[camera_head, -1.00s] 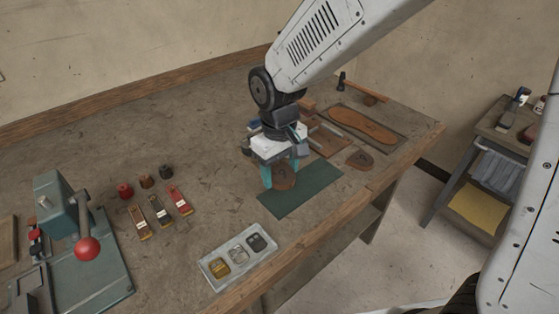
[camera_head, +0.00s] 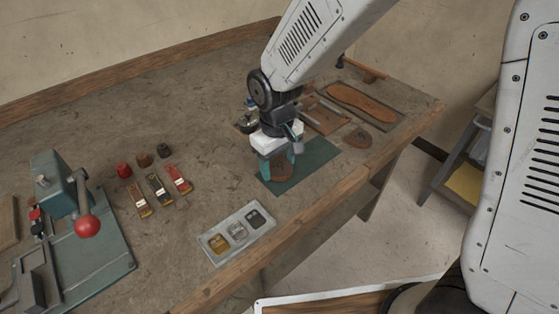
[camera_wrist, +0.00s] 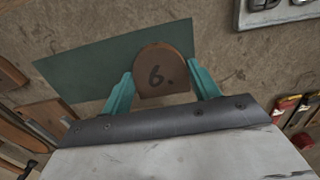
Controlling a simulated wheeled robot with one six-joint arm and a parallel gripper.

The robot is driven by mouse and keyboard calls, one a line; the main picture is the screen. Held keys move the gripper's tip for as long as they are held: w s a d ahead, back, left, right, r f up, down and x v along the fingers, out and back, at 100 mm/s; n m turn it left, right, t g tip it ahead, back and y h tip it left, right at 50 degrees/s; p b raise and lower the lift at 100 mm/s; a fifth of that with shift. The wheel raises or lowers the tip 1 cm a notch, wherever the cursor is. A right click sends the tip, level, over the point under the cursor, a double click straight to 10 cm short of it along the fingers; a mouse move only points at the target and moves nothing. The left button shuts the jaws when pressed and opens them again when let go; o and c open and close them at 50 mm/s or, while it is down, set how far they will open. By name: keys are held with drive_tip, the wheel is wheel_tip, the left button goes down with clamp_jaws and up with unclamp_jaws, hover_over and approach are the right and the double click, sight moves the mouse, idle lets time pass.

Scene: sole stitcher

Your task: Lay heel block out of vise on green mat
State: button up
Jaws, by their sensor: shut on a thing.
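The heel block (camera_wrist: 160,70) is brown, with a rounded end and a dark "6." on its face. My gripper (camera_wrist: 162,88) is shut on it, with one teal finger on each side. In the head view my gripper (camera_head: 277,168) holds the heel block (camera_head: 281,170) over the green mat (camera_head: 315,158). The green mat (camera_wrist: 95,62) also shows in the wrist view, behind and to the left of the block. I cannot tell whether the block touches the mat.
A grey tray (camera_head: 208,241) with metal pieces lies in front of the mat, near the bench edge. Several coloured clamps and spools (camera_head: 160,190) lie to the left. A sole-shaped board (camera_head: 362,101) and a rounded brown piece (camera_head: 358,139) lie to the right.

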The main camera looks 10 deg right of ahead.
drive_tip(key=shift+f, duration=0.55)
drive_tip(key=o, duration=1.2)
drive_tip(key=shift+c, duration=0.2)
drive_tip(key=shift+w, duration=0.1)
